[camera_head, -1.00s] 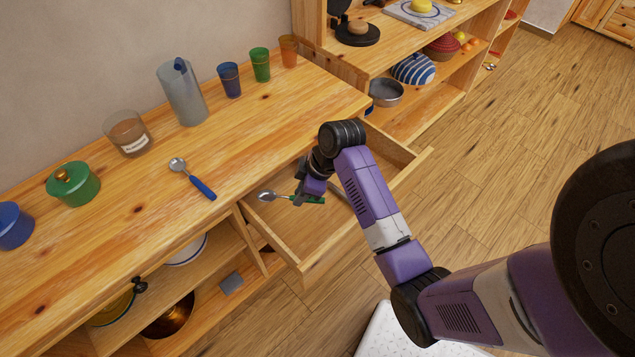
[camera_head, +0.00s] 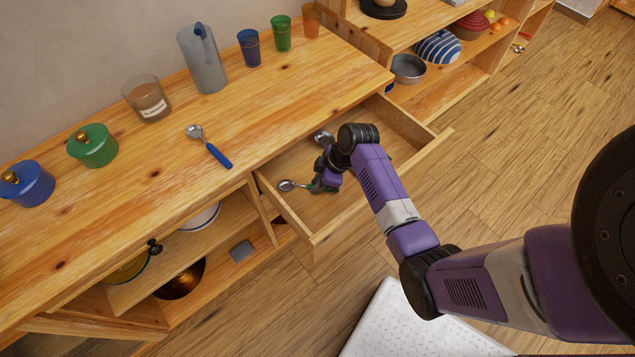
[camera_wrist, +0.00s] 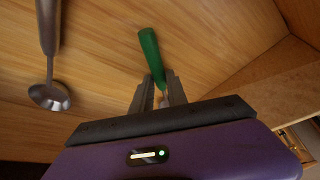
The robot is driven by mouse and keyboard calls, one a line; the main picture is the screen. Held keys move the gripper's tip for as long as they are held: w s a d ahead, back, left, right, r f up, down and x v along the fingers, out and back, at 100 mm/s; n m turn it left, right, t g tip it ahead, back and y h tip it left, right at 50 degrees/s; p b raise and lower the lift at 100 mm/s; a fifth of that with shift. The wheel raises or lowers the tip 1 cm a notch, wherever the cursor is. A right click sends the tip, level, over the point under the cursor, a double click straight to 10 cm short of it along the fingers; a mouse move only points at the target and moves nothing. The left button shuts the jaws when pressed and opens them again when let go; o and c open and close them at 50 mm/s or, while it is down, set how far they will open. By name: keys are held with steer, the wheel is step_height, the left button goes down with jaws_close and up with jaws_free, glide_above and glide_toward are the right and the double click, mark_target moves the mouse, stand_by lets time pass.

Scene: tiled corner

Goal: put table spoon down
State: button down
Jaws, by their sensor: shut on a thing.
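A spoon with a green handle (camera_wrist: 151,55) and metal bowl (camera_head: 287,185) is in my gripper, over the inside of the open drawer (camera_head: 385,192). My gripper (camera_wrist: 158,92) is shut on the green handle, which sticks out beyond the fingertips in the wrist view. In the head view my gripper (camera_head: 322,186) is low within the drawer. I cannot tell whether the spoon touches the drawer floor. The spoon's bowl is hidden in the wrist view. A grey metal utensil with a round end (camera_wrist: 49,95) lies in the drawer; part of it shows in the head view (camera_head: 322,137).
A blue-handled spoon (camera_head: 212,150) lies on the countertop (camera_head: 290,95). A glass jar (camera_head: 147,98), a pitcher (camera_head: 203,62), cups and lidded pots (camera_head: 92,146) stand there too. The drawer's side walls and front (camera_head: 375,195) surround my gripper. The drawer's right part looks clear.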

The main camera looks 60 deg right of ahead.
steer(key=shift+f, duration=0.1)
steer(key=c, duration=1.3)
jaws_free()
steer(key=v, duration=1.2)
